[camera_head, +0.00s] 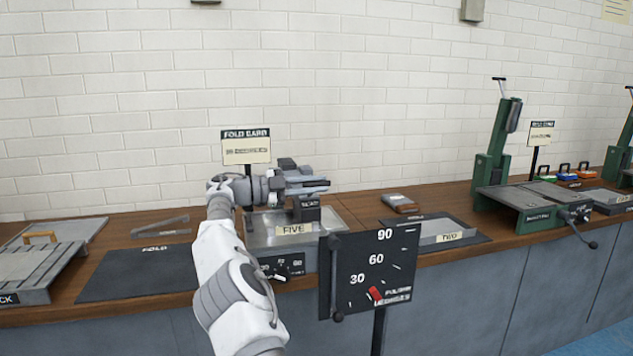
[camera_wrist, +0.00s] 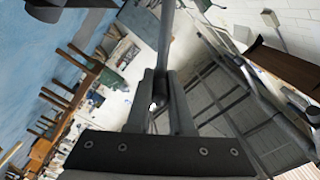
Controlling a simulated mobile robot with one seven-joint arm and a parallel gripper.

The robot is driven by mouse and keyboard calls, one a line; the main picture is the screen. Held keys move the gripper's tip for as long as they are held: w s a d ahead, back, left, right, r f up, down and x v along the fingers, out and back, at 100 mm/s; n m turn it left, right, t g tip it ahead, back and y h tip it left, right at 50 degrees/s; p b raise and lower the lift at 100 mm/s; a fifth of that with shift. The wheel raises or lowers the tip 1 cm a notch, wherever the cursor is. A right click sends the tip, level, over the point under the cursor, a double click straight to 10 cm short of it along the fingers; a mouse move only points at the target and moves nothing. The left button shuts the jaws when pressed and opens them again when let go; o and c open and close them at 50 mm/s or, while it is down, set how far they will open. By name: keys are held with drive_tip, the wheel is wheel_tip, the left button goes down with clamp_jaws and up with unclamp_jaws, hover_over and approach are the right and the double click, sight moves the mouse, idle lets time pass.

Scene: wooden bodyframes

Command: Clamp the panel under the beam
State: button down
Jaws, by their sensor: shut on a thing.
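My gripper (camera_head: 322,185) is above the metal folding station at the middle of the bench, pointing right. In the wrist view my gripper (camera_wrist: 162,90) is shut on a thin grey bar (camera_wrist: 166,35), seen nearly end-on; I cannot tell whether it is a handle or a panel edge. Just below my gripper in the head view is a dark block (camera_head: 307,208) with unreadable white lettering. The station's pale metal bed (camera_head: 333,217) carries a FIVE label. My arm and gripper hide much of the station, and I cannot make out the beam or a panel under it.
A black dial board (camera_head: 372,270) marked 30, 60, 90 stands in front, its red pointer near the low end. A black mat (camera_head: 138,273) lies left. A FOLD CARD sign (camera_head: 246,148) stands behind. A green machine (camera_head: 497,150) is at right.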

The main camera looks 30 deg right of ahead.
drive_tip(key=shift+s+f, duration=0.15)
drive_tip(key=shift+f, duration=0.8)
drive_tip(key=c, duration=0.8)
unclamp_jaws()
drive_tip(key=shift+a, duration=0.1)
drive_tip(key=shift+r, duration=0.2)
drive_tip(key=shift+r, duration=0.2)
drive_tip(key=shift+a+b, duration=0.1)
drive_tip(key=shift+b, duration=0.2)
